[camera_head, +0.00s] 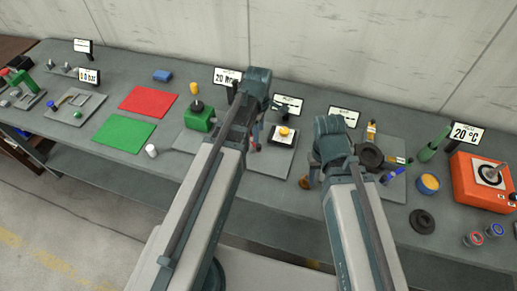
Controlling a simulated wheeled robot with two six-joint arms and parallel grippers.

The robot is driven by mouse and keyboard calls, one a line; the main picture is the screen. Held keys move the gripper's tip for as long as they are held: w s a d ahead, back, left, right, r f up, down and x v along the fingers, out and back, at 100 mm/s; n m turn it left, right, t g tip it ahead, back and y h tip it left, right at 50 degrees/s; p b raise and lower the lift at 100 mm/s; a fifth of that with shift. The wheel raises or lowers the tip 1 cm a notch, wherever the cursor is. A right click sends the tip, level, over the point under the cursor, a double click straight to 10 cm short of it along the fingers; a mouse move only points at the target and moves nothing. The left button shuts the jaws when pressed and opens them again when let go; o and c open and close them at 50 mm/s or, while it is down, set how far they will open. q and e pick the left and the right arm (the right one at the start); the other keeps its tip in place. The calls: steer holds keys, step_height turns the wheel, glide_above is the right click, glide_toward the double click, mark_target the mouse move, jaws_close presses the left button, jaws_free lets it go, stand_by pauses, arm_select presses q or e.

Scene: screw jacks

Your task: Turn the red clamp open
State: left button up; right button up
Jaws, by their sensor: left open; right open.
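My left gripper (254,140) points down over the left edge of a grey plate (272,163), seen past its own arm. It is open, and small blue and red parts show close around it. I cannot clearly make out the red clamp there, as the arm hides much of that spot. A white unit with a yellow top (284,133) stands on the plate, right of the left gripper. My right gripper (306,181) is open, low between that plate and the grey plate to its right (397,190). I cannot tell whether either gripper touches anything.
A green block with a black knob (199,119) stands left of my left arm. Red (149,101) and green (124,132) mats lie further left. An orange box (480,182) stands at the right.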

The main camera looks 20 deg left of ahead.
mark_target(258, 145)
arm_select(q)
step_height(258, 145, down, 8)
steer(key=b, duration=0.6)
steer(key=shift+r+b, duration=0.15)
steer(key=shift+b, duration=0.2)
jaws_close()
